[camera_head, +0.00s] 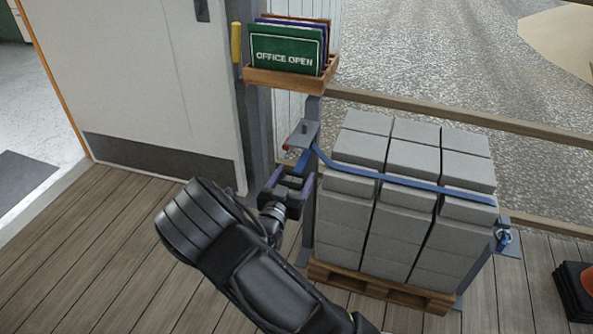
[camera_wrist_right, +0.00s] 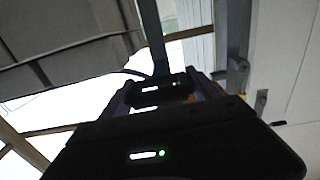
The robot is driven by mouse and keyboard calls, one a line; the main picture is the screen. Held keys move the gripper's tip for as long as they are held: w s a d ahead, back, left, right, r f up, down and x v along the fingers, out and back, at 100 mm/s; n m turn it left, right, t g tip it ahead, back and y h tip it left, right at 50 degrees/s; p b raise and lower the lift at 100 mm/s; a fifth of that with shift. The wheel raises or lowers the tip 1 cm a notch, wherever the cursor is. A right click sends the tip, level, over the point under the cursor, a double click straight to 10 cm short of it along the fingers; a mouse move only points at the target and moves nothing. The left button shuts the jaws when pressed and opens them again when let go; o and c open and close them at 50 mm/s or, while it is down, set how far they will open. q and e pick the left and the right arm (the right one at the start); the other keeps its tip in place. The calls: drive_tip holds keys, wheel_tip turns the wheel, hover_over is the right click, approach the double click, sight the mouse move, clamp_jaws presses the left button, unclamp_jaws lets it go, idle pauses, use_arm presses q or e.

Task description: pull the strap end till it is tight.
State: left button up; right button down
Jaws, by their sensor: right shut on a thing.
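A blue strap (camera_head: 405,182) runs across the front of a stack of grey blocks (camera_head: 385,215). Its left part reaches a grey bracket with a buckle (camera_head: 303,133) on a post, and its right part reaches a metal fitting (camera_head: 503,238) at the stack's right side. The strap end (camera_head: 302,160) comes down from the bracket to my right gripper (camera_head: 290,180), which is shut on it just below and left of the bracket. In the right wrist view, a dark band, likely the strap (camera_wrist_right: 152,35), runs up from between the fingers (camera_wrist_right: 163,88). My left gripper is not in view.
The blocks stand on a wooden pallet (camera_head: 375,288). A wooden tray (camera_head: 290,82) of signs, with a green "OFFICE OPEN" sign in front, is above the bracket. A white door (camera_head: 130,80) is at left, a rail behind. Deck boards at lower left are clear.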

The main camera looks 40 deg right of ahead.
drive_tip(key=shift+v, duration=1.05)
drive_tip(key=shift+c, duration=0.7)
unclamp_jaws()
drive_tip(key=p+v, duration=0.1)
drive_tip(key=v, duration=0.7)
drive_tip(key=shift+p, duration=0.4)
